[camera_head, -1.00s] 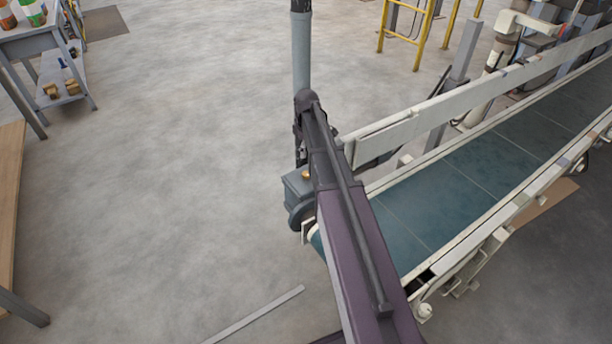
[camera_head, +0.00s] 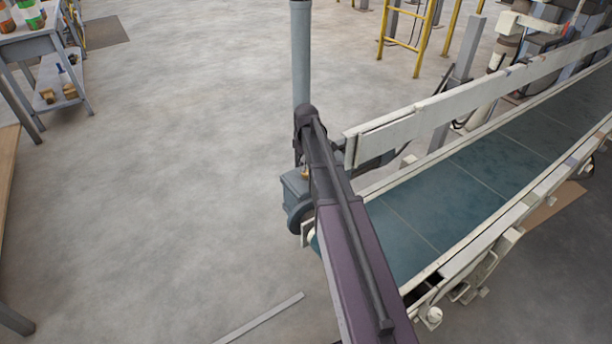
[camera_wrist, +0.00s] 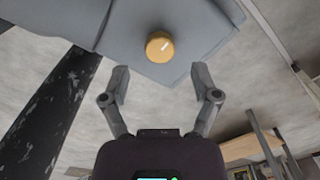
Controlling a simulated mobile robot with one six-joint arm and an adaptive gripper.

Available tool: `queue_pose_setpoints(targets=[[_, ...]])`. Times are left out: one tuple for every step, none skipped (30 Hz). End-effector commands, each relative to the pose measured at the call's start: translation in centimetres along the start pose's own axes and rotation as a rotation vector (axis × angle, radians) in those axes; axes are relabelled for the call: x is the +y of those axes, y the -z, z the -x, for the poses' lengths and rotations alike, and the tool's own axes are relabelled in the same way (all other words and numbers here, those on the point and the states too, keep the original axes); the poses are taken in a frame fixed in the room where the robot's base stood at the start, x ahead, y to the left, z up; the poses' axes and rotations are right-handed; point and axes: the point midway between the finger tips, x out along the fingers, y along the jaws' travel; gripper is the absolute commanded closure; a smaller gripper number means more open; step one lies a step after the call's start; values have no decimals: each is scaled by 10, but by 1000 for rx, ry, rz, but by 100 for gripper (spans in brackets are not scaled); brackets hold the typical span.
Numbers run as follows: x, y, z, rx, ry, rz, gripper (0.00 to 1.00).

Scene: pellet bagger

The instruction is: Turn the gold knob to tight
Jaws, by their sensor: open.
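The gold knob (camera_wrist: 160,47) is round with a pale mark line on its face. It sits on a blue-grey box (camera_wrist: 195,40) beside the conveyor's end. In the wrist view the knob lies ahead of my gripper (camera_wrist: 160,85), roughly centred between the fingers and apart from them. My gripper is open and empty. In the head view only a small part of the knob (camera_head: 305,174) shows on the box (camera_head: 294,188), and my arm covers the rest. My fingers are hidden behind my arm in that view.
The conveyor with its teal belt (camera_head: 410,220) and white side rails (camera_head: 400,130) runs to the upper right. A shelf table (camera_head: 50,70) stands at the upper left. A flat strip (camera_head: 262,317) lies on the floor. Open floor spreads to the left.

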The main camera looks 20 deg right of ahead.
Motion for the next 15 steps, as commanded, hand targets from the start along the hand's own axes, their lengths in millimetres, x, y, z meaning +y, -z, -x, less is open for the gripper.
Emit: queue_pose_setpoints(targets=[[0,0,-8,0,0,0,21],[0,0,-10,0,0,0,21],[0,0,-14,0,0,0,21],[0,0,-16,0,0,0,21],[0,0,-18,0,0,0,21],[0,0,-21,0,0,0,21],[0,0,-23,0,0,0,21],[0,0,-25,0,0,0,21],[0,0,-27,0,0,0,21],[0,0,-29,0,0,0,21],[0,0,-30,0,0,0,21],[0,0,-32,0,0,0,21],[0,0,-33,0,0,0,21],[0,0,-34,0,0,0,21],[0,0,-35,0,0,0,21]])
